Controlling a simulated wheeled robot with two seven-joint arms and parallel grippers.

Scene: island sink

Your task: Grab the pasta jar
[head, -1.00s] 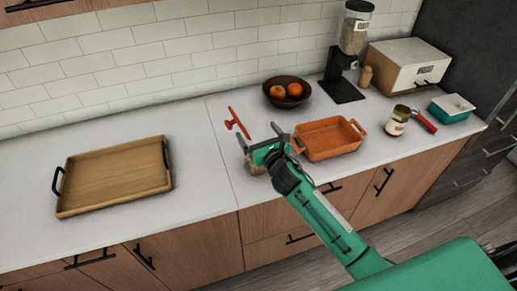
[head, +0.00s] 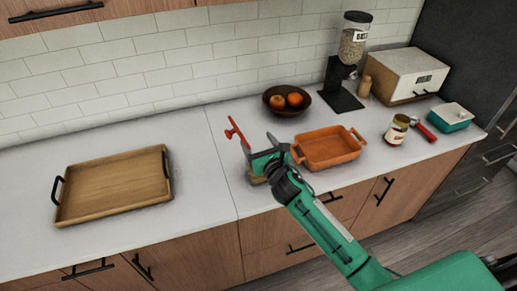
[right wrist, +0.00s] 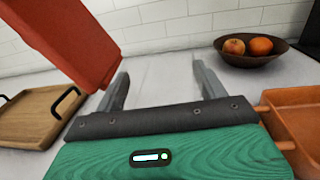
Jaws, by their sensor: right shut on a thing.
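A small jar (head: 397,130) with a pale label, red contents and a gold top stands at the right of the counter. My right gripper (head: 261,144) is well to its left, low over the counter's middle. A small tan thing (head: 257,179) shows under that gripper, mostly hidden by it; I cannot tell what it is. In the right wrist view the fingers (right wrist: 162,85) stand apart with only white counter seen between them. My left gripper is out of view.
An orange baking dish (head: 328,164) sits just right of the gripper, with a fruit bowl (head: 275,106) behind. A wooden tray (head: 112,188) lies left. Counter between tray and gripper is clear.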

